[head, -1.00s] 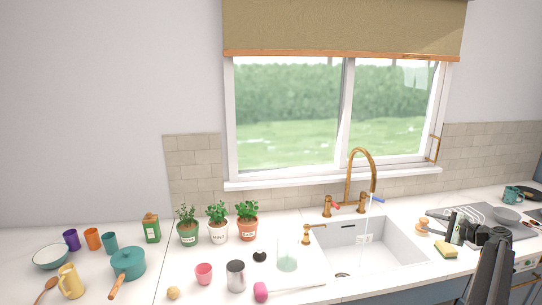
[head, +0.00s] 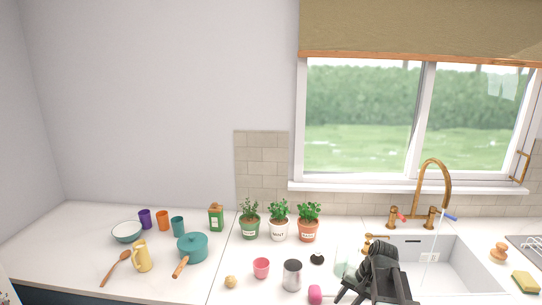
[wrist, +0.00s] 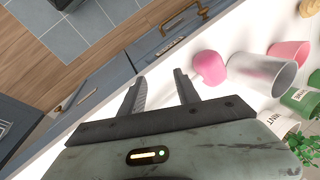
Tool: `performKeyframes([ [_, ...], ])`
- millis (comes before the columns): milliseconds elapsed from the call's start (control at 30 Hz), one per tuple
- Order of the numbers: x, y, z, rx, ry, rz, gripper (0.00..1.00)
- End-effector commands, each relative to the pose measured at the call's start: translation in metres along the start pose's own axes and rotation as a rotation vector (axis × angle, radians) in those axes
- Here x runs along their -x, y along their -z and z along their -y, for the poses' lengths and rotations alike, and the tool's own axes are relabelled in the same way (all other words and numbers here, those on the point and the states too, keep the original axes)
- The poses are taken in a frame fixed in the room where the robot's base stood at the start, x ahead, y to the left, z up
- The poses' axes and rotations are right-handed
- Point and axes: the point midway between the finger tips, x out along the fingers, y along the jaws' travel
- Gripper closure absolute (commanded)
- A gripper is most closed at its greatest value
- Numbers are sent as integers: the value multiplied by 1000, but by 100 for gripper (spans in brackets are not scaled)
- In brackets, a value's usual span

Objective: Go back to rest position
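My gripper (wrist: 160,78) shows in the wrist view with its two fingers apart and nothing between them. It points toward the counter's front edge and the blue-grey drawer fronts. In the head view my dark arm (head: 380,272) is at the bottom, in front of the left part of the sink, and hides part of it. A pink round object (wrist: 209,67) lies to the right of the fingers, apart from them. It also shows in the head view (head: 315,294), left of the arm.
A metal cup (head: 292,275) and a pink cup (head: 261,267) stand left of the arm. Three potted herbs (head: 279,229) stand behind. A teal pan (head: 192,248), a yellow jug (head: 142,257) and cups are further left. The sink (head: 466,270) and brass tap (head: 433,190) are right.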

Motion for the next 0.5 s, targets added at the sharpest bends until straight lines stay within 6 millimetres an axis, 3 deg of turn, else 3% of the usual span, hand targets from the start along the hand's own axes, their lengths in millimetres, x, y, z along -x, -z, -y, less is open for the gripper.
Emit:
performKeyframes([
  [33, -8, -31, 13, 81, -56, 21, 62],
  [300, -27, -129, 40, 449, -336, 91, 62],
  [333, -47, -122, 32, 435, -329, 89, 62],
  [500, -87, -119, 18, 427, -324, 87, 62],
])
